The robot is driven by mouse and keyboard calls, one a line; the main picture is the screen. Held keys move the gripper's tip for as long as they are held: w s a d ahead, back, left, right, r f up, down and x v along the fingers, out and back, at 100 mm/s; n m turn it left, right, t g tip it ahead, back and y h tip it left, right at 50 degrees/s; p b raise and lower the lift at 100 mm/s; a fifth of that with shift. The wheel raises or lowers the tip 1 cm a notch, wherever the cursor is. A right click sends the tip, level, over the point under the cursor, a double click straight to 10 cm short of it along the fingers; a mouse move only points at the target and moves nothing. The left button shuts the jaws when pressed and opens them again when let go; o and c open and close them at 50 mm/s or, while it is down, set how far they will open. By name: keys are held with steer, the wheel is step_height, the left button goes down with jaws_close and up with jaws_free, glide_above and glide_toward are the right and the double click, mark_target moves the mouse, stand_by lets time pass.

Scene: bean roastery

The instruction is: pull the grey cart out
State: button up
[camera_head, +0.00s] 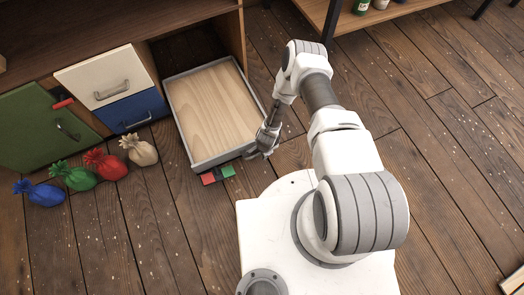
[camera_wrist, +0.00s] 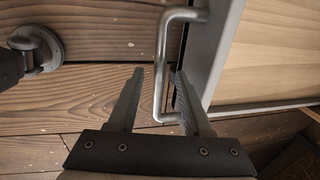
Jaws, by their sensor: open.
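The grey cart (camera_head: 196,164) is a shallow grey-rimmed tray with a pale wooden floor. Its far end lies at the cabinet's open bay and most of it sits out over the floor. In the wrist view its grey side (camera_wrist: 222,50) runs down the right, with a bent metal handle (camera_wrist: 160,75) attached. My gripper (camera_head: 262,152) is at the cart's near right corner. In the wrist view my gripper (camera_wrist: 158,88) is open, with the handle bar showing between its two fingers. I cannot tell whether either finger touches the bar.
A red piece (camera_head: 208,179) and a green piece (camera_head: 228,171) are at the cart's near edge. Left are a white drawer (camera_head: 88,72), a blue drawer (camera_head: 150,99), a green door (camera_head: 35,115) and several tied sacks (camera_head: 107,164). Wooden floor (camera_head: 440,130) is clear at right.

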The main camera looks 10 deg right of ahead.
steer(key=s+r+p, duration=0.1)
steer(key=r+p, duration=0.2)
steer(key=r, duration=0.5)
steer(key=s+d+r+p, duration=0.1)
steer(key=r+p, duration=0.3)
steer(key=r, duration=0.5)
steer(key=shift+s, duration=0.55)
steer(key=w+d+r+n+t, duration=0.1)
steer(key=w+r+n, duration=0.35)
steer(key=r, duration=0.85)
steer(key=w+d+r+n+t, duration=0.1)
steer(key=w+r+n, duration=0.1)
steer(key=w+r, duration=0.8)
steer(key=s+d+r+n, duration=0.1)
steer(key=s+r+n, duration=0.35)
steer(key=r, duration=1.05)
steer(key=s+d+r+n, duration=0.1)
steer(key=s+r, duration=0.6)
steer(key=r, duration=0.8)
steer(key=s+d+r+n+t, duration=0.1)
steer(key=s+d+r, duration=0.1)
steer(key=s+r, duration=0.35)
steer(key=s+d+r+n+t, duration=0.1)
steer(key=s+r+n, duration=0.15)
steer(key=s, duration=0.65)
step_height(320, 180, up, 21)
steer(key=p, duration=2)
steer(key=shift+s+f+m+h, duration=0.2)
steer(key=shift+s+m+h, duration=0.1)
steer(key=shift+m, duration=0.15)
